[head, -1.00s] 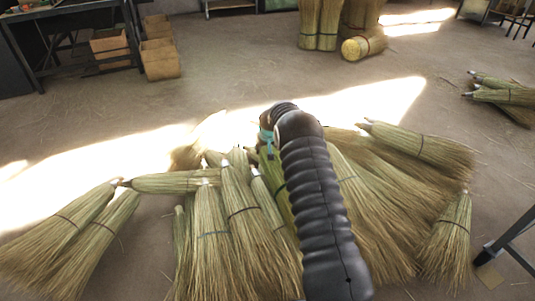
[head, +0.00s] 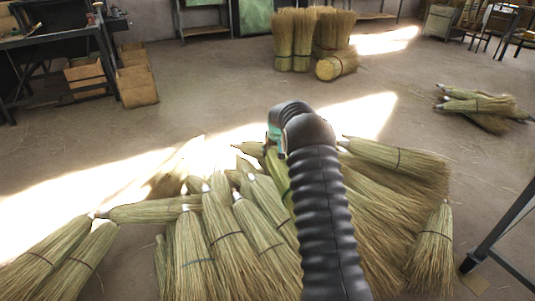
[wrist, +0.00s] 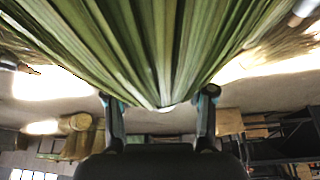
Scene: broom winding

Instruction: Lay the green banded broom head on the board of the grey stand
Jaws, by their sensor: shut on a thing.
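The green broom head (wrist: 150,55) fills the top of the wrist view, its green strands fanning away from my gripper. My gripper (wrist: 160,103) is shut on its narrow end, with one finger on each side. In the head view a strip of the green broom head (head: 277,176) shows left of my dark arm, among the pile of brooms; the arm hides most of it and of my gripper. I cannot tell whether it touches the pile. No board of a grey stand can be made out.
Several straw broom heads (head: 225,230) lie piled across the front floor. A dark metal leg (head: 503,236) stands at the right edge. Upright bundles (head: 292,40) stand at the back, and more brooms (head: 480,105) lie at right. Floor between is clear.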

